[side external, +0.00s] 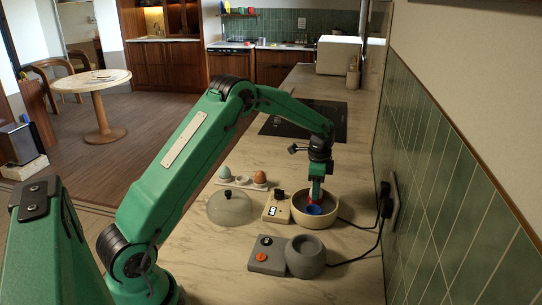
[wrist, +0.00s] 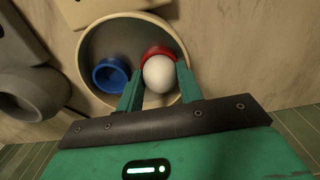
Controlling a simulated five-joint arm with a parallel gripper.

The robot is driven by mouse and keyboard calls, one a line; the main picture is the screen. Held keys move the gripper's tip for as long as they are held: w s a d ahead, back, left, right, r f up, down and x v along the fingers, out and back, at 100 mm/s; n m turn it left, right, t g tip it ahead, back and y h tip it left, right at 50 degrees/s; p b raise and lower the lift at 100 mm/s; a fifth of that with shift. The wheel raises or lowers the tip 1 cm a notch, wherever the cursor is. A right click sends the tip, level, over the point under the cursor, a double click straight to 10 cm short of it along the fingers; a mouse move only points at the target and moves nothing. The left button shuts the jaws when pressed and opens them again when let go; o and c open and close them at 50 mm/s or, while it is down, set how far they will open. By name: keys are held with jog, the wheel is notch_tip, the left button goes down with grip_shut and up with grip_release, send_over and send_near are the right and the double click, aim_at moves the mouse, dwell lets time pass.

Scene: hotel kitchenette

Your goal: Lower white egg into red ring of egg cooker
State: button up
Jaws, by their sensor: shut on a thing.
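The white egg (wrist: 159,74) is held between the two green fingers of my gripper (wrist: 159,82), which also shows in the side view (side external: 316,192). The red ring (wrist: 158,51) is inside the cream egg cooker bowl (side external: 332,215). In the wrist view the egg overlaps the ring, whose far edge shows behind it. I cannot tell whether the egg touches the ring or is above it. The blue ring (wrist: 111,74) sits beside it in the bowl, empty. In the side view my fingers hide the egg.
A grey cooker (side external: 267,255) stands in front of the cream one. A clear domed lid (side external: 230,207) lies to the left. Behind it, an egg holder (side external: 243,184) carries a teal egg (side external: 225,173) and a brown egg (side external: 260,177). Black cords run to the tiled wall on the right.

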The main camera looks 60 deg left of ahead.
jog(key=o, duration=0.7)
jog(key=shift+o, duration=0.3)
jog(key=shift+w+a, duration=0.1)
notch_tip(320, 180, up, 7)
jog(key=shift+f, duration=0.1)
jog(key=shift+d+r, duration=0.2)
jog(key=shift+r, duration=0.3)
jog(key=shift+s+r, duration=0.1)
jog(key=shift+s, duration=0.1)
